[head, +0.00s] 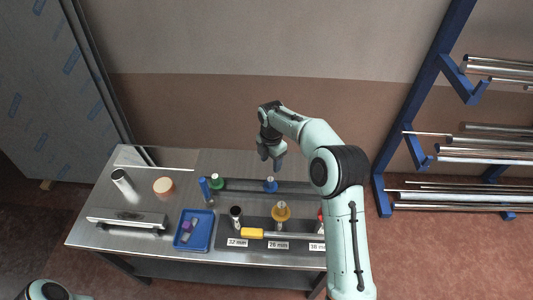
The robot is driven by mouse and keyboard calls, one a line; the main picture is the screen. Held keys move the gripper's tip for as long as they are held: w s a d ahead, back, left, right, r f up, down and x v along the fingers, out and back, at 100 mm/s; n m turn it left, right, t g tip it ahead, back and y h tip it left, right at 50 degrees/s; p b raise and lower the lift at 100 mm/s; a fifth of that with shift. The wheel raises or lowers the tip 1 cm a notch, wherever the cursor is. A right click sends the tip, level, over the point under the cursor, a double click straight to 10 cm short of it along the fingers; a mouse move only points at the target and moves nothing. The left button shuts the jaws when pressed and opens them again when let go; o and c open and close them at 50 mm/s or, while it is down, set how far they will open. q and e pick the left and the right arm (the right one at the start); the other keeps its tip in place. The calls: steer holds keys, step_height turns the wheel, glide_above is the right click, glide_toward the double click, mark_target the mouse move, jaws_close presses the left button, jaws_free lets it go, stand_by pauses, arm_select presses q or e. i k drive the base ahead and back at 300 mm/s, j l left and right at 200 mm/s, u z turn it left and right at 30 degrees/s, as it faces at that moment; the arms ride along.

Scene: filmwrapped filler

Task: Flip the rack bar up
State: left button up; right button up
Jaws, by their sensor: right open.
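The rack (228,223) stands at the right of the steel bench, with white size labels along its front. Its bar, with a yellow grip (252,233) at the left end, lies level across the front of the rack, just above the labels; its right end is hidden behind my right arm. My right gripper (270,162) is open and empty, pointing down above the back of the bench, behind and above the bar and apart from it. Only a piece of my left arm shows at the bottom left; its gripper is out of view.
A blue-topped piece (270,186) stands below my right gripper and a yellow-orange one (281,212) in the rack. A blue tray (200,231), a blue bottle (205,190) and a metal cylinder (124,185) stand left. A blue pipe stand (424,100) is at right.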

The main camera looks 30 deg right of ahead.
mark_target(245, 232)
steer(key=k+j, duration=0.15)
steer(key=j, duration=0.15)
steer(key=k+j, duration=0.15)
steer(key=j, duration=0.15)
steer(key=k+j, duration=0.15)
steer(key=j, duration=0.15)
steer(key=k+j, duration=0.15)
steer(key=j, duration=0.2)
